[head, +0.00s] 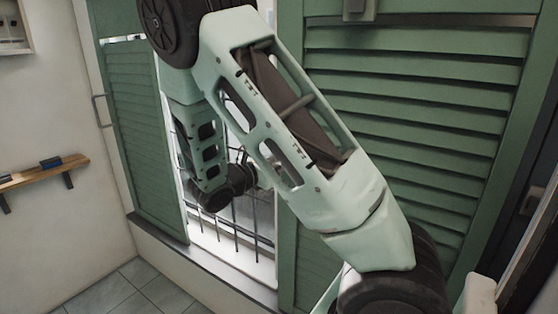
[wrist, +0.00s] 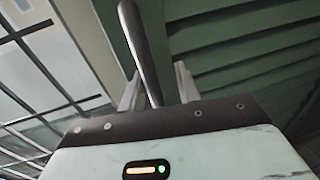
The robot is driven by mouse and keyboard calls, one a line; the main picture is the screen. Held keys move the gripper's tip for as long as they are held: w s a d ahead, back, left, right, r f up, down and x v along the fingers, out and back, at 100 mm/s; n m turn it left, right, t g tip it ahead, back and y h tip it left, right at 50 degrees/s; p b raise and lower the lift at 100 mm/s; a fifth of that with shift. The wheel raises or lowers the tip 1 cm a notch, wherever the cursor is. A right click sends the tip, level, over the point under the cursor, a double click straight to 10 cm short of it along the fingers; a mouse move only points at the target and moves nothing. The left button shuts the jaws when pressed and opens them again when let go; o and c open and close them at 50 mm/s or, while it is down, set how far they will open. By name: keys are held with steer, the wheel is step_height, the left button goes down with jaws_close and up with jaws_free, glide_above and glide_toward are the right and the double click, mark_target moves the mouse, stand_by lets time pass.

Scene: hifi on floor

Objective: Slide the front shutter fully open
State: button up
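A large green louvred shutter (head: 420,100) fills the right of the head view. A second green louvred shutter (head: 140,130) stands at the left, with a thin bar handle (head: 99,110) near its left edge. I cannot tell for sure which is the front one. In the wrist view, a dark upright bar handle (wrist: 135,40) stands before a green shutter (wrist: 240,45). My gripper (wrist: 158,88) has one finger on each side of this bar. A gap shows between the bar and the right finger, so it looks open around it. My arm hides the fingertips in the head view.
Between the shutters is a bright gap with a dark metal grille (head: 232,225), also in the wrist view (wrist: 40,75). A sill (head: 205,262) runs below. A wooden wall shelf (head: 45,173) is at the left. The tiled floor (head: 125,290) is clear at lower left.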

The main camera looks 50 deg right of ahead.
steer(key=shift+w, duration=0.15)
steer(key=shift+w+a, duration=0.1)
steer(key=shift+a, duration=0.2)
steer(key=w+a+b, duration=0.2)
steer(key=a+b, duration=0.3)
steer(key=a, duration=1.1)
steer(key=shift+a, duration=0.35)
steer(key=s+a+f+m+y+b, duration=0.2)
steer(key=s+a+f+y, duration=0.25)
steer(key=s+f, duration=0.2)
steer(key=s+a+f+m+t+y+b, duration=0.1)
steer(key=s+a+f+m+y, duration=0.2)
steer(key=s+a+y, duration=0.3)
steer(key=s+a+f+m+t+y+b, duration=0.1)
steer(key=s+a+f+m+y, duration=0.3)
steer(key=a+y, duration=0.4)
steer(key=s+a+f, duration=0.1)
steer(key=s+a, duration=0.1)
steer(key=a, duration=0.3)
steer(key=shift+s+b, duration=0.35)
steer(key=shift+b, duration=0.05)
steer(key=shift+d+f, duration=0.1)
